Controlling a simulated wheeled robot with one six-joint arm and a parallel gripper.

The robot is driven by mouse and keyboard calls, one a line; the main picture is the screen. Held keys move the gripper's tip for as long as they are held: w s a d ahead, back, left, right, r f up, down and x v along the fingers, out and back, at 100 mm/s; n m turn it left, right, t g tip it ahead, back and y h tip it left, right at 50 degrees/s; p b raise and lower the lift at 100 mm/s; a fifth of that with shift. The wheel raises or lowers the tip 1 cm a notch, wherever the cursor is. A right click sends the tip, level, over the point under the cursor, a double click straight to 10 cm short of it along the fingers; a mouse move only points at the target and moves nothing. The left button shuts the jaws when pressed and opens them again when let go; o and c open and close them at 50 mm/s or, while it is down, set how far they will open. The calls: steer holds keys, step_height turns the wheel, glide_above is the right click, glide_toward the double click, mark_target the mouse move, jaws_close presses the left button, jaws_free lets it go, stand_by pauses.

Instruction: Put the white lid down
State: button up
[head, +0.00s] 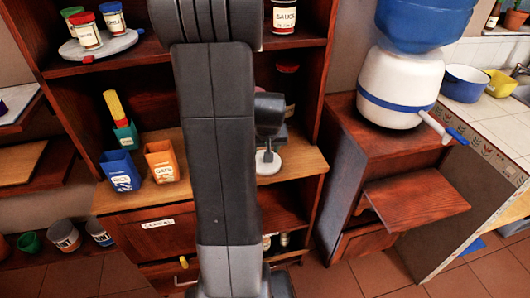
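A small round white lid (268,163) shows just right of my arm, at the level of the wooden counter of the cabinet. My arm hides its left part. My gripper (267,150) is mostly hidden behind my arm; a dark part of it comes down to the middle of the lid. I cannot tell whether the fingers are shut on the lid, or whether the lid rests on the counter or hangs just above it.
On the counter (304,163), blue (121,172) and orange (161,162) boxes stand to the left, with free room at right. A sauce jar (284,16) stands on the upper shelf. A white and blue water dispenser (398,85) stands at right.

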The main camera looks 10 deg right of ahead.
steer(key=v, duration=0.7)
steer(key=shift+s+r, duration=0.2)
steer(key=shift+r, duration=0.2)
steer(key=shift+f, duration=0.1)
steer(key=x, duration=1.2)
steer(key=shift+f, duration=0.2)
steer(key=shift+r, duration=0.65)
